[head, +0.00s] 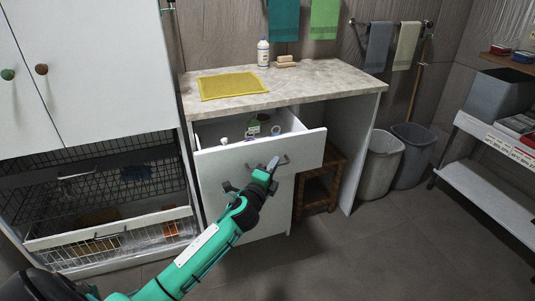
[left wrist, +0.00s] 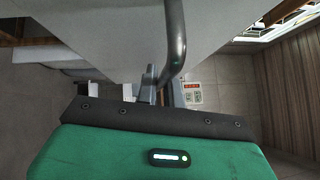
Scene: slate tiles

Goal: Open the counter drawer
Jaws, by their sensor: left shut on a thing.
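The counter drawer (head: 307,148) is pulled out partway below the stone-look countertop (head: 300,86), and its inside shows from above. Several small items lie in it, among them a green and white one (head: 254,127). My left gripper (head: 272,164) is at the drawer's front, shut on the grey bar handle (head: 283,160). In the left wrist view the curved handle (left wrist: 179,40) runs down to the fingers (left wrist: 161,92) from the pale drawer front (left wrist: 110,35). The fingertips are partly hidden there. My right gripper is in neither view.
A white cabinet with wire baskets (head: 95,185) stands left. A wooden stool (head: 318,185) sits under the counter, with two grey bins (head: 381,165) to the right. A yellow mat (head: 232,85) and white bottle (head: 263,52) are on top.

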